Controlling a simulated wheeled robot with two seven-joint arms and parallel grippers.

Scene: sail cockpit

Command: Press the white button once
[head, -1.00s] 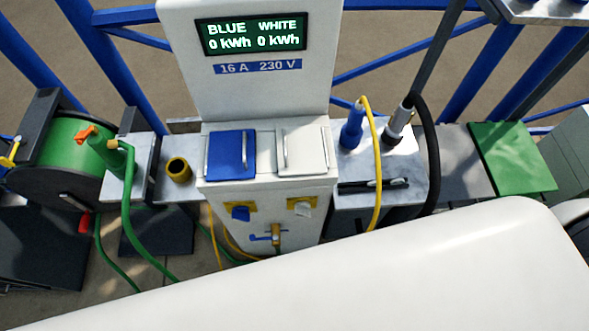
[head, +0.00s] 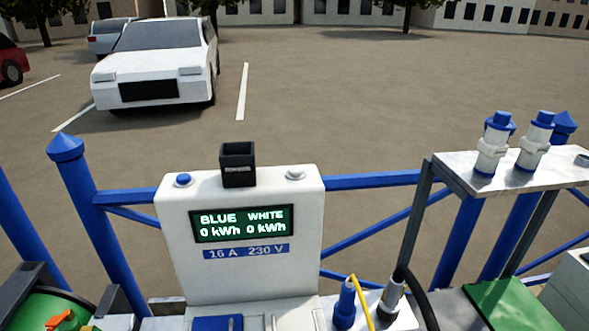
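The white button (head: 295,173) is a small round cap on the top right of the white power pedestal (head: 175,262). A blue button (head: 183,180) sits on the top left. Between them stands a small black open box (head: 238,165). The green display (head: 243,223) on the pedestal's front reads BLUE 0 kWh and WHITE 0 kWh. Neither of my grippers shows in the head view, so their state is hidden.
A raised shelf (head: 460,172) at the right holds two blue-and-white connectors (head: 491,145). A blue plug (head: 345,305) and a yellow cable stand lower right. Blue railings (head: 380,181) run behind the pedestal. A green reel (head: 45,310) is lower left.

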